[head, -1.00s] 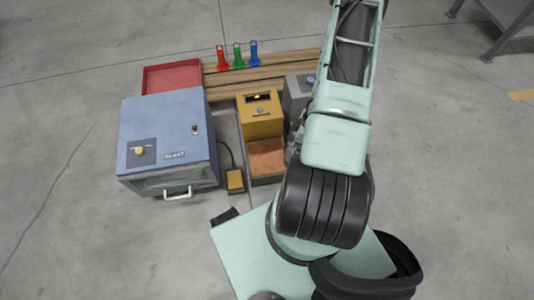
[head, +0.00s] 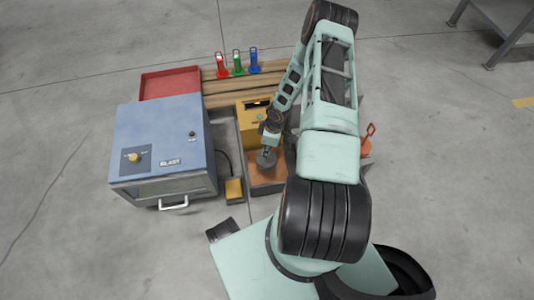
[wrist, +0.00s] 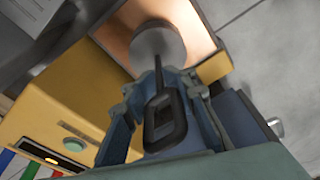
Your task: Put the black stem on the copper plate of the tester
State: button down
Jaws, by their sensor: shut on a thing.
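The tester is a yellow box (head: 247,117) with a copper plate (head: 268,182) at its front; the wrist view shows the box (wrist: 60,95) and the copper plate (wrist: 199,24). My gripper (head: 269,143) is over the plate. In the wrist view my gripper (wrist: 165,105) is shut on the black stem's looped handle (wrist: 165,120). A thin rod runs from the handle to a grey disc (wrist: 158,45), in front of the copper. The disc shows in the head view (head: 266,159) over the plate's rear part. I cannot tell whether it touches.
A blue blast cabinet (head: 165,135) and a small yellow pedal (head: 234,188) stand left of the tester. Red (head: 220,66), green (head: 238,63) and blue (head: 254,61) upright pieces stand behind, near a red tray (head: 170,83). An orange looped piece (head: 367,140) is right of my arm.

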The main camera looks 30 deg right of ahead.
notch_tip(320, 180, down, 2)
jog(key=shift+f+b, duration=0.2)
jog(key=shift+b, duration=0.1)
jog(key=shift+r, duration=0.1)
jog(key=c, duration=2.1)
grip_release()
jog(key=shift+s, duration=0.1)
jog(key=o, duration=0.5)
jog(key=r+p, duration=0.1)
jog(key=r, duration=0.3)
jog(key=d+r+p, duration=0.1)
jog(key=r+p, duration=0.1)
jog(key=r, duration=0.2)
jog(key=s+r+p, duration=0.1)
jog(key=r, duration=0.3)
jog(key=shift+d+p, duration=0.25)
jog(key=shift+p, duration=0.15)
